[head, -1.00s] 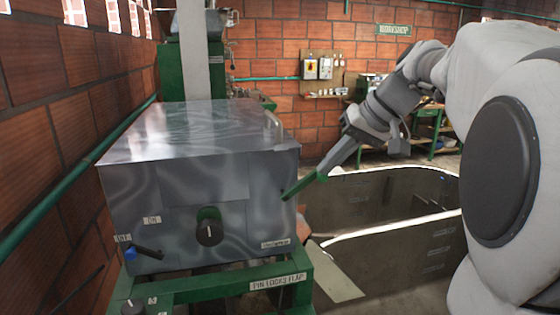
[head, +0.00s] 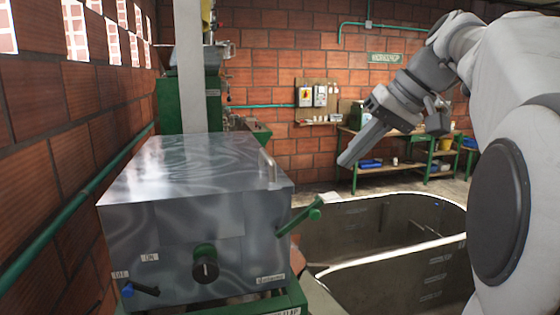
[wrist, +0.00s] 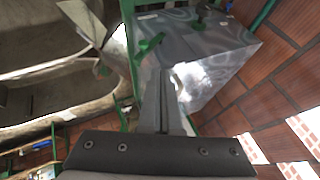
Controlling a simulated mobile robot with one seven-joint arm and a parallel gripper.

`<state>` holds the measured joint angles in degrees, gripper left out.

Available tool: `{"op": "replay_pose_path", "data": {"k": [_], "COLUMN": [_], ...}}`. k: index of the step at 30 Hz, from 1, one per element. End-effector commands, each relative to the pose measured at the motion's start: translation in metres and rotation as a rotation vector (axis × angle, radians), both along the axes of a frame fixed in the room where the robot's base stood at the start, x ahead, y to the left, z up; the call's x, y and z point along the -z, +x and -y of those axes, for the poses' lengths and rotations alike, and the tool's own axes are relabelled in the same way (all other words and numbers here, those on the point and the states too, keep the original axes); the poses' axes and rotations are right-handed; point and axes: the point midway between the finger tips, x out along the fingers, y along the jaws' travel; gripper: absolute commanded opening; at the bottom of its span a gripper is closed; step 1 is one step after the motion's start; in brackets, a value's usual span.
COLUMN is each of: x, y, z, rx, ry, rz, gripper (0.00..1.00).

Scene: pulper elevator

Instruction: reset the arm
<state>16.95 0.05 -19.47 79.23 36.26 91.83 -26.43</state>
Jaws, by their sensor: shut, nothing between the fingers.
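My gripper (head: 346,163) is shut and empty in the head view, held in the air above and to the right of a green lever (head: 300,216). The lever sticks out from the right side of a grey metal box (head: 165,215), tilted up to the right, with a clear gap to my fingertips. In the wrist view my shut fingers (wrist: 165,75) point toward the box (wrist: 205,55). A green handle piece (wrist: 150,45) shows just beyond the fingertips there.
The box has a black knob on a green mount (head: 205,263) and a blue-tipped lever (head: 140,291) on its front. A concrete tank (head: 385,225) with pale rims lies below my arm. Brick walls stand left and behind. A green workbench (head: 400,160) is at the back.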

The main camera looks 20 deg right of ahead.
Motion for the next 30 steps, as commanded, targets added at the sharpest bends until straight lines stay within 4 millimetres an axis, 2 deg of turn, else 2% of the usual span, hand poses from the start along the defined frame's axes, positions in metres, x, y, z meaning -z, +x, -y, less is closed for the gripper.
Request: {"op": "replay_pose_path", "data": {"k": [9,14,20,24,30], "x": [0.000,0.011,0.055,0.093,0.153], "y": [-0.001,-0.012,-0.049,-0.080,-0.124], "z": [-0.001,-0.016,-0.058,-0.085,-0.112], "rx": [0.000,0.013,0.043,0.054,0.042], "ry": [0.000,-0.011,-0.080,-0.162,-0.305], "rz": [0.000,-0.016,-0.058,-0.070,-0.045], "gripper": [0.00,0.00,0.00,0.00,0.00]}}
